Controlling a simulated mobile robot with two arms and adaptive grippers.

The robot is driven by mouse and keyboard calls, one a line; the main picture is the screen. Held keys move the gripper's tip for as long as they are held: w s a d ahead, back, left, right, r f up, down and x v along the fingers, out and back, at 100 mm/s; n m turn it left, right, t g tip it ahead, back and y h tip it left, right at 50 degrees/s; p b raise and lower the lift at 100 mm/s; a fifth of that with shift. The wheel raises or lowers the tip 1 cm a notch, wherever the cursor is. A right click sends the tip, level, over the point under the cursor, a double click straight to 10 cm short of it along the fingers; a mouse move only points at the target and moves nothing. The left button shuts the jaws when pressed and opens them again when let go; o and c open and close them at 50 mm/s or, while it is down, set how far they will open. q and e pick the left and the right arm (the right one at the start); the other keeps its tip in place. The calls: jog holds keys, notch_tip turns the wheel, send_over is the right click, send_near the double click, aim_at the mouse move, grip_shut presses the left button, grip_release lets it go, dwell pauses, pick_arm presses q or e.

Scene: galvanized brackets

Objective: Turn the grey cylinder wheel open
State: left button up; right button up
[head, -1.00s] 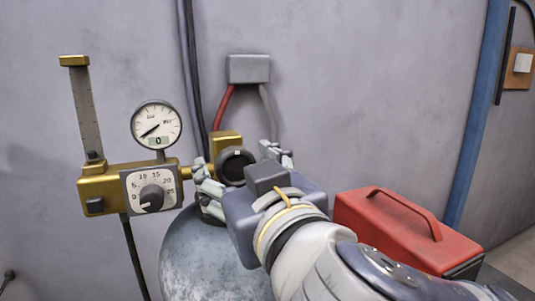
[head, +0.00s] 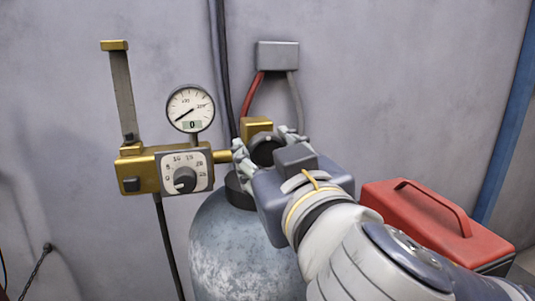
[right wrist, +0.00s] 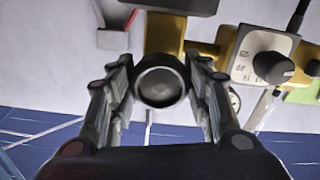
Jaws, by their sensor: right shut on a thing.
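The grey cylinder wheel (head: 265,151) is a dark round knob on the brass valve (head: 256,126) at the top of the grey gas cylinder (head: 235,245). My right gripper (head: 268,143) reaches it from the front right, one finger on each side, and is shut on it. In the right wrist view the wheel (right wrist: 160,82) sits between the two fingers (right wrist: 160,90), its round face toward the camera. The palm and wrist hide part of the cylinder's top. The pressure gauge (head: 191,107) has its needle at the low end and shows 0. My left gripper is not in view.
A brass regulator (head: 139,172) with a numbered dial (head: 184,174) and an upright scale stands left of the valve. A red toolbox (head: 440,222) is right of my arm. A grey wall box (head: 278,55) with a red and a grey cable is above.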

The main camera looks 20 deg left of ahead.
jog(key=shift+n, duration=0.5)
jog(key=n+b, duration=0.2)
jog(key=n, duration=0.3)
jog(key=shift+b, duration=0.35)
jog(key=n+b, duration=0.1)
jog(key=n, duration=0.2)
jog(key=shift+n, duration=0.4)
jog(key=n+b, duration=0.1)
jog(key=n, duration=0.2)
jog(key=shift+n, duration=0.3)
jog(key=n+b, duration=0.1)
jog(key=n, duration=0.4)
jog(key=shift+b, duration=0.4)
jog(key=n, duration=0.5)
jog(key=shift+f, duration=0.1)
jog(key=o, duration=1.1)
